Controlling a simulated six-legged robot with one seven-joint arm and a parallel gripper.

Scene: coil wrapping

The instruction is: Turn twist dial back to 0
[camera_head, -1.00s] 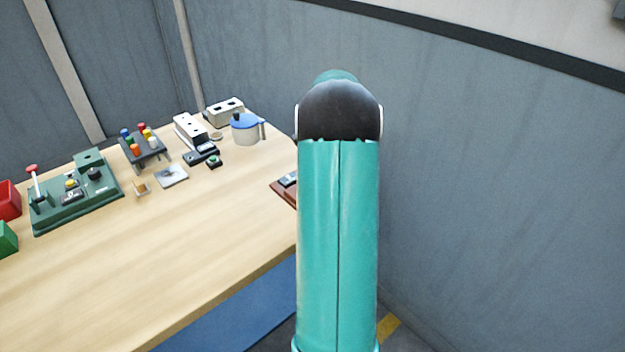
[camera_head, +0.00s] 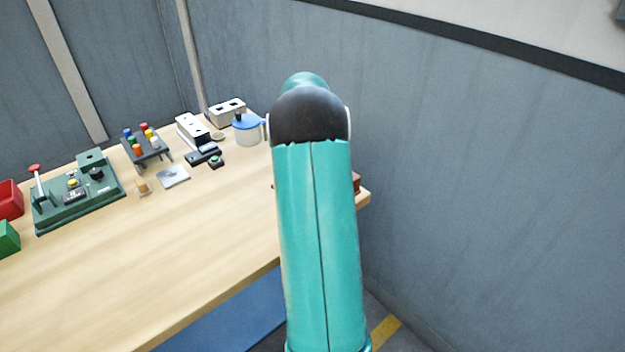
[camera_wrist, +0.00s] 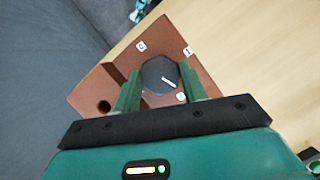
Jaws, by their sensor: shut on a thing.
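The twist dial (camera_wrist: 158,72) is a dark grey, many-sided knob with a white pointer line, on a reddish-brown board (camera_wrist: 200,72) in the wrist view. White labels lie around it: one above left that looks like 0, one above right that looks like 1, and one below right, partly hidden. The pointer line points to the lower right, nearer the lower-right label. My gripper (camera_wrist: 160,92) has its green fingers on either side of the dial and is shut on it. In the head view my arm hides the dial; only a bit of the board (camera_head: 357,183) shows.
The wooden table (camera_head: 200,240) holds a green control panel (camera_head: 75,205), a rack with coloured tops (camera_head: 148,150), a blue-lidded pot (camera_head: 247,131) and white blocks (camera_head: 192,129), all left of my arm. A grey wall (camera_head: 480,200) stands at the right. The table's front middle is clear.

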